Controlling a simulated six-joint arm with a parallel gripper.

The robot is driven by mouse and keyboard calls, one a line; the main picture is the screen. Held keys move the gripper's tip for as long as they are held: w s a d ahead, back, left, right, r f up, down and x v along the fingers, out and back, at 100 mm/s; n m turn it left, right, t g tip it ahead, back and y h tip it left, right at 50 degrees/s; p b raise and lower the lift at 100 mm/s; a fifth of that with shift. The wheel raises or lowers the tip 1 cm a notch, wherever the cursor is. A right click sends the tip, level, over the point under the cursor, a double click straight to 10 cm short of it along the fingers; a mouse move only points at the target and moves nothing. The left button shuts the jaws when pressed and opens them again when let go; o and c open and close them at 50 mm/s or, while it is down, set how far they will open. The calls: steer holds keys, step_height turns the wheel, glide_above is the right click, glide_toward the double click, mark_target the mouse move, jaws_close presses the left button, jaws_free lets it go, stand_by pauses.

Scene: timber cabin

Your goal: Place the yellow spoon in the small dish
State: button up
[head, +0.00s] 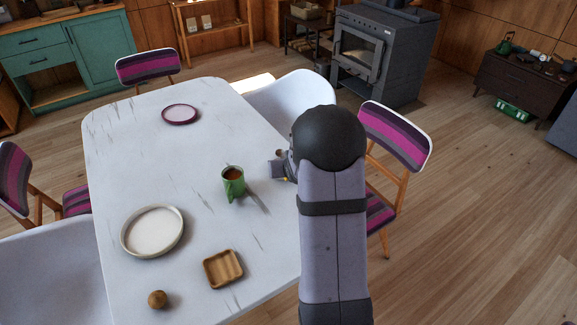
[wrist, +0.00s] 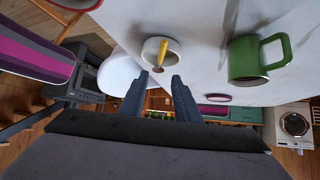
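Nothing shows between the fingers. In the head view, my gripper (head: 279,171) is over the table's right side, and my arm hides most of the cup and spoon. A small square wooden dish (head: 223,268) lies empty near the table's front. A small purple-rimmed plate (head: 180,114) lies empty at the far end; I cannot tell which is meant.
A green mug (head: 233,185) with brown contents stands left of my gripper. A large white plate (head: 152,230) and a round brown item (head: 157,299) are front left. Chairs surround the white table (head: 150,165); its middle left is clear.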

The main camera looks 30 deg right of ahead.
steer(key=shift+v, duration=1.15)
steer(key=s+a+f+n+g+y, duration=0.2)
steer(key=s+a+g, duration=0.7)
steer(key=s+a, duration=1.5)
steer(key=s+n+y, duration=0.1)
steer(key=s+n, duration=0.1)
steer(key=s, duration=0.1)
steer(key=shift+s+y, duration=0.25)
steer(key=shift+y, duration=0.15)
steer(key=shift+a, duration=0.1)
